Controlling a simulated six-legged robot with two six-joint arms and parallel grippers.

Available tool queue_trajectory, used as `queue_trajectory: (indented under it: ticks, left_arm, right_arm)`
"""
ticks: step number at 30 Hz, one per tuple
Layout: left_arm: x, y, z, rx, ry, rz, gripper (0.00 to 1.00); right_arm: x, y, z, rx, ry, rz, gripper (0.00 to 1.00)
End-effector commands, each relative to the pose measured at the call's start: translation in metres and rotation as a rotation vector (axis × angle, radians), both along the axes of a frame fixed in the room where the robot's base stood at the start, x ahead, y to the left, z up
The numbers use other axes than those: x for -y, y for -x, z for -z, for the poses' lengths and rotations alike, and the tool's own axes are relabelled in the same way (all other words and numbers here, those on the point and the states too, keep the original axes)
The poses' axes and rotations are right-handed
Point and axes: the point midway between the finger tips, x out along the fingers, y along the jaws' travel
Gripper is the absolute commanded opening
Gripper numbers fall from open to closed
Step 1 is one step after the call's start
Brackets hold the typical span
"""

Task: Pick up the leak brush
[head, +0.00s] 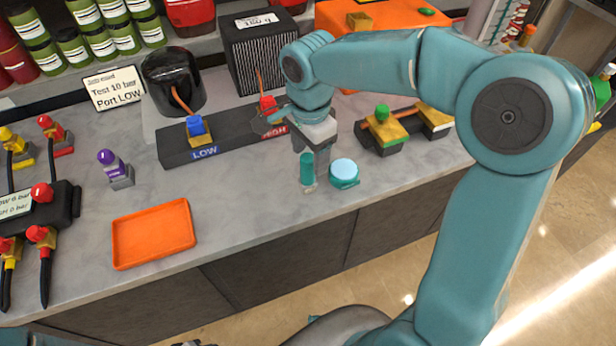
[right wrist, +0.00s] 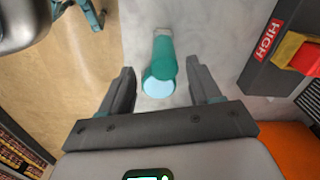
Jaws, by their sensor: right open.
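The leak brush (head: 307,170), with a teal handle and pale tip, is at the front of the grey bench; I cannot tell surely whether it stands or lies. In the right wrist view the brush (right wrist: 163,52) appears beyond and partly across a round teal pot with a pale blue top (right wrist: 158,88). The pot (head: 344,173) is just right of the brush in the head view. My right gripper (head: 311,150) is above and close behind the brush, its fingertips partly hidden. In the right wrist view it (right wrist: 163,86) is open, with its fingers either side of the pot and brush.
Behind the gripper is a dark manifold (head: 175,155) with LOW and HIGH labels. Right of it are yellow-and-green fittings (head: 385,128). An orange tray (head: 153,234) lies at left, and a purple-topped fitting (head: 115,169) stands behind it. Bare bench lies between tray and brush.

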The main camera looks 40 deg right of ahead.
Motion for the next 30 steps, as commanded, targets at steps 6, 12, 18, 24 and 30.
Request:
queue_trajectory:
  ticks: [6, 12, 18, 24, 30]
  left_arm:
    - [0.0, 0.0, -0.002, 0.001, 0.0, 0.0, 0.43]
    - [0.0, 0.0, -0.002, 0.0, 0.0, 0.0, 0.43]
    - [0.0, 0.0, -0.002, 0.001, 0.0, 0.0, 0.43]
    - [0.0, 0.0, -0.002, 0.0, 0.0, 0.0, 0.43]
    - [0.0, 0.0, -0.002, 0.0, 0.0, 0.0, 0.43]
  right_arm:
    - [-0.001, -0.002, 0.03, -0.005, 0.0, -0.003, 0.63]
    - [0.0, -0.004, 0.052, -0.002, 0.0, -0.001, 0.63]
    - [-0.001, -0.005, 0.053, 0.0, 0.0, -0.001, 0.63]
    - [-0.001, -0.004, 0.053, 0.0, 0.0, -0.001, 0.07]
    - [-0.001, -0.005, 0.053, 0.001, 0.0, -0.001, 0.02]
